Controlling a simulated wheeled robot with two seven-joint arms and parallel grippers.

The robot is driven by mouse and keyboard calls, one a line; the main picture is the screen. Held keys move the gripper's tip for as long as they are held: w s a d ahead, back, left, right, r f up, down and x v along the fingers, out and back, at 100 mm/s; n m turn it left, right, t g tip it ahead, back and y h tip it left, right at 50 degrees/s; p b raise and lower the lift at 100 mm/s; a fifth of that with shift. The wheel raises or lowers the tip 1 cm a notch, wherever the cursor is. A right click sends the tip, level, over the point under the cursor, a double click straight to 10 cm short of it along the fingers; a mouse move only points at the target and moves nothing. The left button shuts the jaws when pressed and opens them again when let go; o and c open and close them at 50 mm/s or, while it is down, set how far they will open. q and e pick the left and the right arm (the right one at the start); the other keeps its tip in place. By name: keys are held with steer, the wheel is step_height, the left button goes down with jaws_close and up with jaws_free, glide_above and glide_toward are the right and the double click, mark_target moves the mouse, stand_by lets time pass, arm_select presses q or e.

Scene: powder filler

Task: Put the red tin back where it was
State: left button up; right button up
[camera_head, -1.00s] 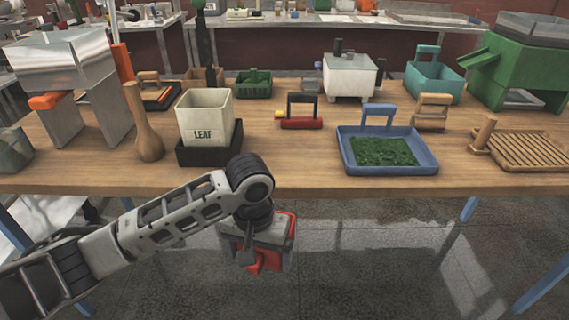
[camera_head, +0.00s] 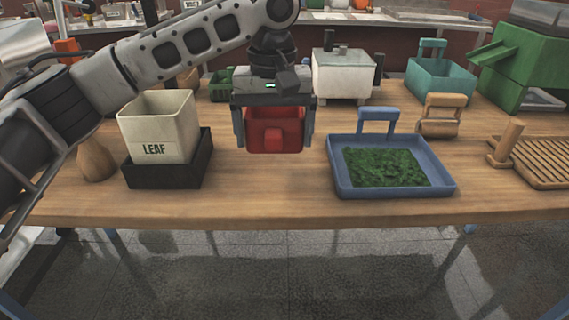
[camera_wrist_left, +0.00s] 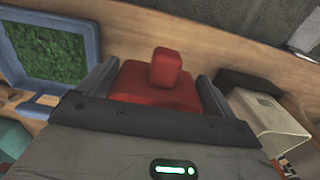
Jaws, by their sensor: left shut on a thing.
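The red tin (camera_head: 274,131) is a small red block-like container with a knob on its front. My left gripper (camera_head: 274,135) is shut on it, one finger on each side. The tin hangs over the table between the LEAF box and the blue tray; I cannot tell its exact height. In the left wrist view the red tin (camera_wrist_left: 157,85) sits between the fingers with its knob towards the camera's far side. My right gripper is not in view.
A cream LEAF box (camera_head: 158,128) in a black holder (camera_head: 190,172) stands to the left. A blue tray (camera_head: 341,178) of green leaves stands to the right. A wooden-handled block (camera_head: 443,115), ridged board (camera_head: 540,160) and green machine (camera_head: 520,65) lie further right. The table front (camera_head: 270,195) is clear.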

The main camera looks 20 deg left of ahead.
arm_select(q)
step_height(320, 180, down, 6)
steer(key=shift+r, duration=0.1)
step_height(320, 180, down, 4)
steer(key=shift+r, duration=0.1)
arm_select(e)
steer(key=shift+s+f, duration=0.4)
arm_select(q)
steer(key=o, duration=0.7)
steer(key=shift+o, duration=0.2)
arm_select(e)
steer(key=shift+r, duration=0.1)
arm_select(q)
step_height(320, 180, up, 12)
steer(key=shift+f, duration=0.1)
